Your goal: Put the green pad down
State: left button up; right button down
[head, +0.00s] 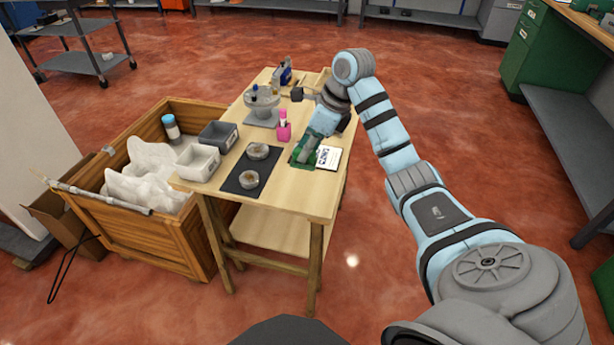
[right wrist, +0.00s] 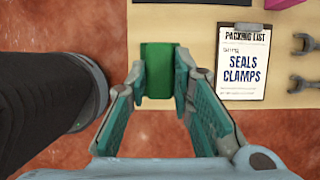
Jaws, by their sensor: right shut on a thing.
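The green pad (right wrist: 157,70) is a small plain block in the right wrist view, between the two teal fingers of my right gripper (right wrist: 158,84). The fingers are closed on its sides. In the head view my right gripper (head: 304,148) is low over the wooden table, beside the clipboard, and the pad is hard to tell from the green fingers there. I cannot tell whether the pad touches the tabletop. My left gripper is not in view.
A packing-list clipboard (head: 329,157) lies close by. A black mat (head: 246,171) holds two round parts. A pink bottle (head: 284,131), two bins (head: 198,161) and a grey stand (head: 262,106) also occupy the table (head: 290,192). Its front part is clear. A wooden crate (head: 143,247) adjoins it.

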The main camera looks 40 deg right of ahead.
jog(key=f, duration=0.3)
jog(key=f+b, duration=0.1)
jog(key=f, duration=0.6)
jog(key=shift+s+f, duration=0.25)
jog(key=shift+f, duration=0.1)
jog(key=shift+w, duration=0.1)
jog(key=shift+f, duration=0.2)
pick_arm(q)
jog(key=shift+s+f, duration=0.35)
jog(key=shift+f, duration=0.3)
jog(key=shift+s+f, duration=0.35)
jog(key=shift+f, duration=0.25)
pick_arm(e)
jog(key=c, duration=1.4)
grip_release()
jog(key=shift+r, duration=0.3)
pick_arm(q)
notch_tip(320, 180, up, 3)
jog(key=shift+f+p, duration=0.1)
jog(key=shift+p, duration=1.1)
pick_arm(e)
jog(key=v, duration=1.2)
jog(key=shift+f, duration=0.1)
